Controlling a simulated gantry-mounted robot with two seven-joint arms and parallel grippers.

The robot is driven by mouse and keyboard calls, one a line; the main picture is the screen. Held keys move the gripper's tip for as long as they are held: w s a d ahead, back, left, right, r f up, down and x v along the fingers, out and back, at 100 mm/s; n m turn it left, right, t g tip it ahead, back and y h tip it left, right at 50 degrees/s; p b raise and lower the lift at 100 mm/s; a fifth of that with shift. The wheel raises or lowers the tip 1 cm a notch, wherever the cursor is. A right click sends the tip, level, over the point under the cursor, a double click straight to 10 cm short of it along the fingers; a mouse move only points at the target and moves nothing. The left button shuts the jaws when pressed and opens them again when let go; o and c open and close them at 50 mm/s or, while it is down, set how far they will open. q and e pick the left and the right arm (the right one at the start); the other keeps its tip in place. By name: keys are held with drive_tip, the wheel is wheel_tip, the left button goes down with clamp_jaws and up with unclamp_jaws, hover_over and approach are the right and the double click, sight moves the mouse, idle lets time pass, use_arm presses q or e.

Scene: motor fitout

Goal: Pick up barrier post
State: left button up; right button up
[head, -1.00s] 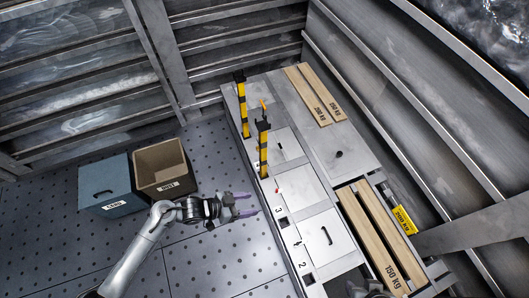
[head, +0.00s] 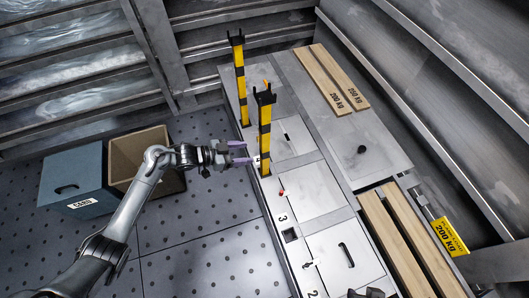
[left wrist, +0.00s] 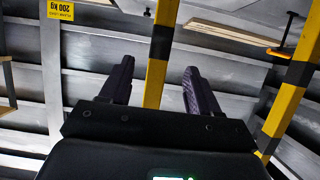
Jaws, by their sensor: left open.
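Two yellow-and-black barrier posts stand upright on the metal bench in the head view. The nearer barrier post (head: 265,140) has a dark forked top; the farther barrier post (head: 241,85) stands behind it to the left. My left gripper (head: 240,154) is open, its purple fingers just left of the nearer post and pointing at it. In the left wrist view one post (left wrist: 157,62) shows between the open fingers (left wrist: 158,82), apart from both, nearer the left finger. Another post (left wrist: 291,85) shows at the right. I cannot see my right gripper clearly.
The metal bench (head: 317,202) has numbered panels and a small red-tipped lever. Wooden planks (head: 334,78) lie at the back, more planks (head: 410,240) at the right. A blue box (head: 75,180) and a brown bin (head: 128,150) stand on the perforated floor at left.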

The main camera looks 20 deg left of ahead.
sight(269, 150)
use_arm(q)
drive_tip(key=b+x, duration=0.2)
drive_tip(key=x, duration=0.3)
drive_tip(key=shift+w+d, duration=0.15)
drive_tip(key=shift+w, duration=0.1)
drive_tip(key=b+x, duration=0.3)
drive_tip(key=x, duration=0.2)
drive_tip(key=shift+r+b, duration=0.1)
drive_tip(key=shift+b, duration=0.2)
drive_tip(key=shift+d, duration=0.2)
drive_tip(key=shift+a+r, duration=0.1)
drive_tip(key=shift+c, duration=0.7)
clamp_jaws()
drive_tip(key=shift+r, duration=0.1)
